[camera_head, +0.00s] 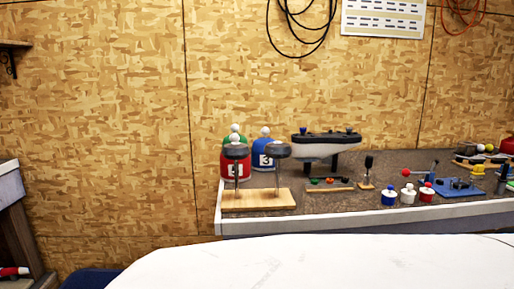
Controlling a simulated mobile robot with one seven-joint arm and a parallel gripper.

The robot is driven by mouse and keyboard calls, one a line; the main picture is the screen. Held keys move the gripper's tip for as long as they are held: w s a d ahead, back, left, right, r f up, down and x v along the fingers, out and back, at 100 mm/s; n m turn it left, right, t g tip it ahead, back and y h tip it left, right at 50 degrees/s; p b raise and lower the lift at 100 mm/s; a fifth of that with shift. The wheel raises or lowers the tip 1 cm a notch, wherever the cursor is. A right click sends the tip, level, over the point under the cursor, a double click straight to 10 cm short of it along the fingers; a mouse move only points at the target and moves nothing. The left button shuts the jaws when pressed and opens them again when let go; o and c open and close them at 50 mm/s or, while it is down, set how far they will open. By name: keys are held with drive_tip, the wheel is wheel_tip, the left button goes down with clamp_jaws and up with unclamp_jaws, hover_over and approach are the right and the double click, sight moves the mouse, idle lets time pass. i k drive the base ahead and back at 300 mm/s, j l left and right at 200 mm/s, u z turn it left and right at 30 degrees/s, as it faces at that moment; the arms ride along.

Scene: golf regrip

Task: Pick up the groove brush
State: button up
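I cannot pick out a groove brush for certain. A small dark upright item (368,168) on a little wooden base stands near the middle of the workbench (330,205); it is too small to tell what it is. A red, white and dark item (14,271) lies low at the far left, partly cut off by the picture edge; I cannot tell what it is either. My gripper is not in view.
Golf head covers, a blue one (265,155) among them, stand behind a wooden stand (258,199) at the bench's left end. Blue (389,198), white (407,196) and red (427,195) bottles line its front edge. A grey-black rack (326,146) stands behind.

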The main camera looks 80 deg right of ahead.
sight(478, 172)
drive_tip(key=z, duration=4.05)
drive_tip(key=i+j, duration=0.15)
drive_tip(key=i+l+z, duration=0.05)
drive_tip(key=i, duration=0.05)
